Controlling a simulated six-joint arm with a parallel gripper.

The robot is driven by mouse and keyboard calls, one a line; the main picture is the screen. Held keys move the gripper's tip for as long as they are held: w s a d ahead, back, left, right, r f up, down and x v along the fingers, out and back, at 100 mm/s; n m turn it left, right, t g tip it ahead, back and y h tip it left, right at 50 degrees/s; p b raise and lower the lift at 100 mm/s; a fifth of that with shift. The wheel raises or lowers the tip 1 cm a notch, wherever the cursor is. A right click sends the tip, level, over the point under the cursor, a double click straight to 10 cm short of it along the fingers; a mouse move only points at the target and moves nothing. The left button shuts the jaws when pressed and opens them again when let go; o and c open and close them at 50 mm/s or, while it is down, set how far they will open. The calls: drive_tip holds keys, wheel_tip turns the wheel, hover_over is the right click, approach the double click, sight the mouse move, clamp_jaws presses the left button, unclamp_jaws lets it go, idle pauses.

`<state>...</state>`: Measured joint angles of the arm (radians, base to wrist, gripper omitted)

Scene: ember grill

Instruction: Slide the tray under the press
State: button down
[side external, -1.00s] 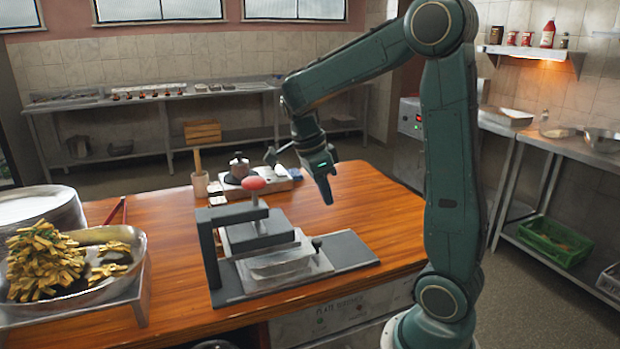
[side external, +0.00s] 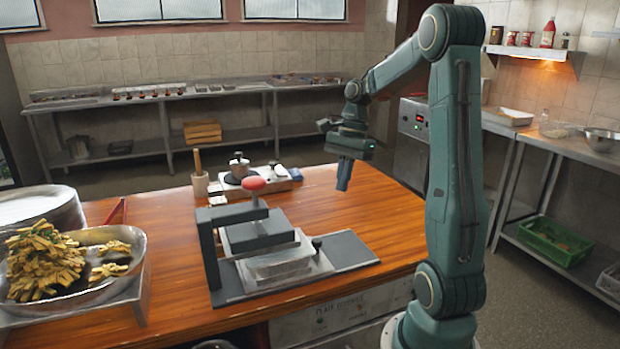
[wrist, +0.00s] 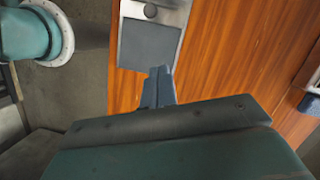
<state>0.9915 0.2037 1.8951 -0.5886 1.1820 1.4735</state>
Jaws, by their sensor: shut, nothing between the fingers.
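The press (side external: 262,233) is a dark grey frame with a plate and a red knob on top, standing on the wooden table. The shiny metal tray (side external: 283,267) lies on the flat grey base, right against the press plate; I cannot tell how far under it reaches. A small black knob (side external: 317,243) stands at the tray's right end. My gripper (side external: 342,188) is shut and empty, above the table to the right of the base.
A bowl of fries (side external: 75,262) stands at the left. A wooden pestle in a cup (side external: 199,182) and a small burner with a pot (side external: 240,168) stand behind the press. The bare table (side external: 385,215) right of the base is free.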

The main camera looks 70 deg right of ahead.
drive_tip(key=shift+s+d+r+n, duration=0.2)
drive_tip(key=shift+s+d+n, duration=0.05)
drive_tip(key=shift+s+n, duration=0.1)
drive_tip(key=shift+f, duration=0.15)
drive_tip(key=x, duration=1)
drive_tip(key=shift+w+a, duration=0.15)
drive_tip(key=shift+a, duration=0.05)
drive_tip(key=shift+w+a, duration=0.2)
drive_tip(key=shift+a, duration=0.35)
drive_tip(key=shift+w+a, duration=0.15)
drive_tip(key=shift+a, duration=0.4)
drive_tip(key=shift+w+a+f, duration=0.1)
drive_tip(key=shift+w+a, duration=0.15)
drive_tip(key=shift+a, duration=0.5)
drive_tip(key=shift+w+a, duration=1.55)
drive_tip(key=shift+w, duration=0.05)
